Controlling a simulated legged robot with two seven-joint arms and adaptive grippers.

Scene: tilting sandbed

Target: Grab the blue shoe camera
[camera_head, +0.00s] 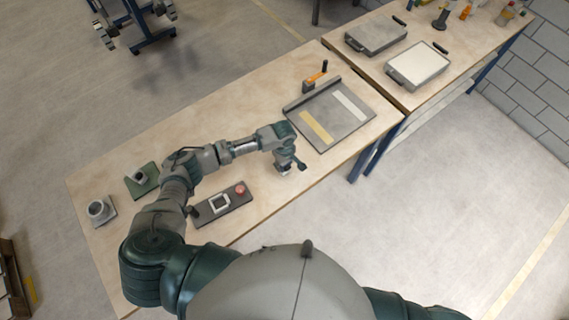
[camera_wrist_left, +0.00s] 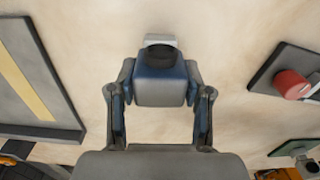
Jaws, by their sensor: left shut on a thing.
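The blue shoe camera (camera_wrist_left: 160,88) is a small blue block with a black round part on top and a pale piece behind it, in the middle of the left wrist view. My left gripper (camera_wrist_left: 158,95) is shut on it, with one finger on each side. In the head view my left gripper (camera_head: 289,168) is over the wooden table near its front edge, and the camera is mostly hidden under it. I cannot tell whether the camera touches the table. My right gripper is not in view.
A dark plate with a red button (camera_head: 240,189) lies left of the gripper. A grey tray (camera_head: 342,128) with yellow and white strips lies to the right. A green block (camera_head: 141,179) and a grey ring fixture (camera_head: 100,210) sit at the table's left end. Bare wood surrounds the gripper.

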